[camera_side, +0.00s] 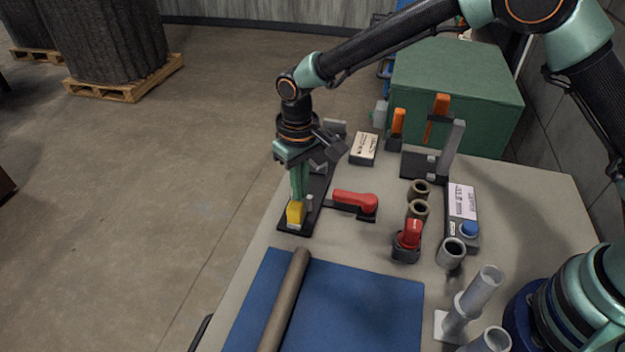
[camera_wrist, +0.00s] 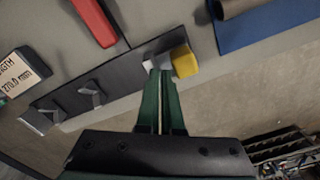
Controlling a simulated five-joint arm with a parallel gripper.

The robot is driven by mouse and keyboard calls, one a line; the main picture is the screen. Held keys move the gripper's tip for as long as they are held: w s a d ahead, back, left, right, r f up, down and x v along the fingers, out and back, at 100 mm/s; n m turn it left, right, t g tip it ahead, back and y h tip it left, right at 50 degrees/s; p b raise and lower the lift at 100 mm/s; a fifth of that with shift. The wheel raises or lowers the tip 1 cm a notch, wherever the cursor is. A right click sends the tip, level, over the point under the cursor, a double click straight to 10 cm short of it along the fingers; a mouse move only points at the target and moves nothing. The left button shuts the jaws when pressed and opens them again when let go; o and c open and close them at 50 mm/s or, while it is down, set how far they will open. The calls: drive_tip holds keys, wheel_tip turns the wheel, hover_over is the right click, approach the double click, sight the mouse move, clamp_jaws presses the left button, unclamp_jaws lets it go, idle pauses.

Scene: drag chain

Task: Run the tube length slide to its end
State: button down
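The length slide is a long dark rail (camera_side: 318,187) along the table's left edge; it also shows in the wrist view (camera_wrist: 118,78) with V-shaped grey supports on it. A yellow block (camera_side: 295,213) stands at its near end, beside a small grey piece; the block (camera_wrist: 184,61) is just right of my fingertips in the wrist view. My gripper (camera_side: 298,197) points down over that end. In the wrist view its green fingers (camera_wrist: 158,70) are close together with a narrow gap, their tips at the grey piece. Whether they grip it is unclear.
A red-handled lever (camera_side: 355,200) lies right of the rail. A small label display (camera_side: 364,146) stands beyond it. A red knob (camera_side: 409,236), several tube pieces and a blue mat (camera_side: 345,300) with a brown tube (camera_side: 285,300) are nearer. The floor is left of the table edge.

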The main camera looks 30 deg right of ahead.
drive_tip(key=shift+s+f, duration=0.2)
drive_tip(key=shift+f, duration=0.1)
drive_tip(key=shift+w+d, duration=0.5)
wheel_tip(320, 180, up, 8)
drive_tip(key=shift+r, duration=0.2)
idle(0.5)
drive_tip(key=shift+w+r, duration=0.1)
